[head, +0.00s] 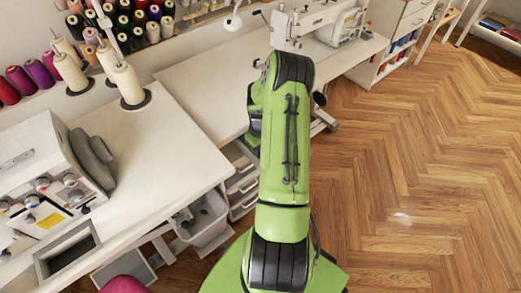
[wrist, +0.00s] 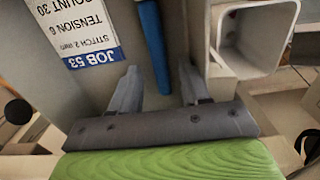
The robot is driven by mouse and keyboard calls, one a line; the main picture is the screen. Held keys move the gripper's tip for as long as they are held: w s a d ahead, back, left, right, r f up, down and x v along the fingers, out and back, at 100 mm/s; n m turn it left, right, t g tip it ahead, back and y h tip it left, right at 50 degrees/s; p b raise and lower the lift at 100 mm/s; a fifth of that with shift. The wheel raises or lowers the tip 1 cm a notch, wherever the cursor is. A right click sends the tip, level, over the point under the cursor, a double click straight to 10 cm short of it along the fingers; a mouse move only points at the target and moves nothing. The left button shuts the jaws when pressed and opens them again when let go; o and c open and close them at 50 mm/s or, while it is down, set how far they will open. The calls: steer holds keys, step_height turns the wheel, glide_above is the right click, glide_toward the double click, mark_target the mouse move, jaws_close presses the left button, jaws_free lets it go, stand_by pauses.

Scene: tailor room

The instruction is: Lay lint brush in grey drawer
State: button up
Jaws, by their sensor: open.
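My gripper (wrist: 158,68) is open in the wrist view, its two fingers apart. A long blue object (wrist: 157,40), perhaps the lint brush's handle, lies between and beyond the fingertips; its upper end is cut off by the frame. I cannot tell whether the fingers touch it. It is over a grey surface (wrist: 112,82). In the head view my arm hides my gripper. A stack of pale grey drawers (head: 241,183) stands under the table, partly behind my arm. I cannot tell which is the grey drawer.
A printed job card (wrist: 82,30) lies left of the blue object. A pale square-rimmed container (wrist: 258,38) is at the right. In the head view, a grey bin (head: 207,222) hangs under the white table (head: 170,150); sewing machines stand on the tables. Wooden floor (head: 420,170) is clear at the right.

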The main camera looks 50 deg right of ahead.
step_height(320, 180, up, 16)
steer(key=p, duration=0.4)
steer(key=shift+f, duration=0.15)
